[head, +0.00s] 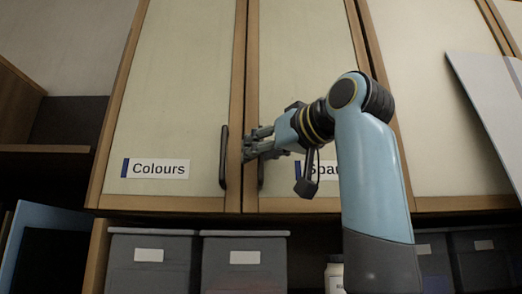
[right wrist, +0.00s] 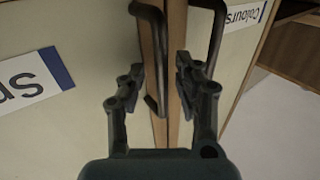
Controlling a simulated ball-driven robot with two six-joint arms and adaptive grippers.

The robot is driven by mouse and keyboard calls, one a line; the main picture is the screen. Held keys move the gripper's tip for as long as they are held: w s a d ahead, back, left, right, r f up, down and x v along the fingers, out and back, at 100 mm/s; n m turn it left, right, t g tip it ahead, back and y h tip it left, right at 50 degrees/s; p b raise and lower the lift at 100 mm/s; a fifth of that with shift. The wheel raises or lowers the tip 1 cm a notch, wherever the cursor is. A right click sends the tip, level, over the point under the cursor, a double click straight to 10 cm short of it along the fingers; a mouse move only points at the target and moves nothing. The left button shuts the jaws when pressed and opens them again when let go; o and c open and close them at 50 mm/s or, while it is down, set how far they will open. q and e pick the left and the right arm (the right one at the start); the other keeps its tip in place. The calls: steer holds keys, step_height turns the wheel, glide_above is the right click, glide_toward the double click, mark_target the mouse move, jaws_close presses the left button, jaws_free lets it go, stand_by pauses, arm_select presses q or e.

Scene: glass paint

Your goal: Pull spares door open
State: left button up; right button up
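The spares door (head: 305,70) is a cream panel with a wooden frame, and it looks shut. Its label (head: 320,170) is partly hidden by my right arm. The dark bar handle of the spares door (head: 261,176) is mostly hidden behind my right gripper (head: 254,146). In the right wrist view, the spares handle (right wrist: 159,60) stands between the two fingers of my right gripper (right wrist: 157,92). The fingers are apart, with a gap beside the handle. The far finger lies near the colours handle (right wrist: 207,38). My left gripper is not in view.
The colours door (head: 180,80) is shut on the left, its handle (head: 223,157) close beside the spares handle. Grey lidded boxes (head: 245,262) and a white bottle (head: 334,272) stand on the shelf below. A pale panel (head: 485,105) stands at the right.

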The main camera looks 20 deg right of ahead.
steer(key=shift+s+a, duration=0.1)
steer(key=shift+s, duration=0.05)
steer(key=c, duration=0.4)
jaws_close()
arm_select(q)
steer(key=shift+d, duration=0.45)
